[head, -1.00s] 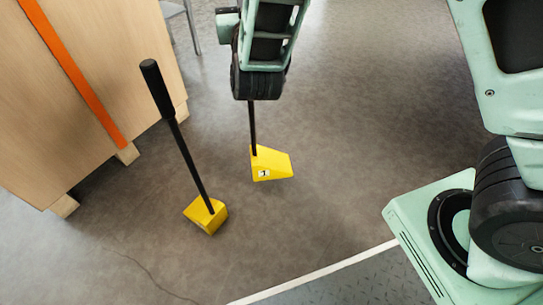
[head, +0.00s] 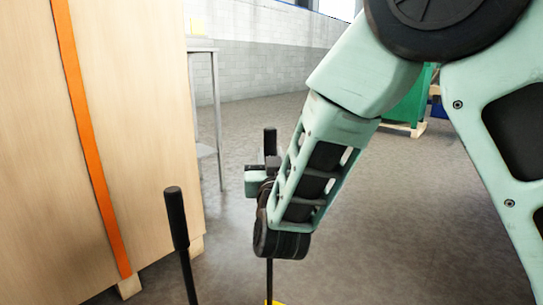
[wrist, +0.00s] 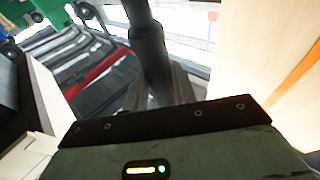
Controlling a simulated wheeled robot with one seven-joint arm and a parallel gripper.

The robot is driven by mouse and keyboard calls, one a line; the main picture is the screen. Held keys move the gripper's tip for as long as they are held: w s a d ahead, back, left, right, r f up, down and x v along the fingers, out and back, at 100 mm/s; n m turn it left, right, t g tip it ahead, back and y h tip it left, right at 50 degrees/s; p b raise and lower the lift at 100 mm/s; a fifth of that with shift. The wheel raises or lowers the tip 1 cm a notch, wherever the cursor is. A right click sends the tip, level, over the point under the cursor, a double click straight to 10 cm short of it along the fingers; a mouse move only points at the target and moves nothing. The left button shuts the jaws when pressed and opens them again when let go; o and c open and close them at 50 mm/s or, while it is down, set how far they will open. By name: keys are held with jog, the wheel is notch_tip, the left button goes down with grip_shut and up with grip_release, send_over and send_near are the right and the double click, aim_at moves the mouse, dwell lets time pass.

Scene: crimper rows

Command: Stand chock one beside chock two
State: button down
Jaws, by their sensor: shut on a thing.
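Chock one shows in the head view as a black upright handle (head: 270,142) rising above my gripper, a thin rod below it, and a sliver of yellow block (head: 276,302) at the bottom edge. My gripper (head: 262,176), partly hidden by my forearm, is shut on the handle. In the wrist view the dark handle (wrist: 147,48) stands between the fingers (wrist: 165,92). Chock two shows only its black handle (head: 176,218), leaning slightly, to the left of chock one; its yellow block is below the picture. Whether chock one touches the floor is not visible.
A large wooden crate (head: 130,120) with an orange strap (head: 85,130) stands close on the left. A metal-legged table (head: 217,120) is behind it. Green and blue items (head: 408,105) stand far back right. Grey floor (head: 390,210) is clear right of my arm.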

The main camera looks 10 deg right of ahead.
notch_tip(320, 180, down, 6)
jog(key=b, duration=0.3)
jog(key=shift+r, duration=0.15)
jog(key=c, duration=1.1)
grip_release()
jog(key=shift+c, duration=0.2)
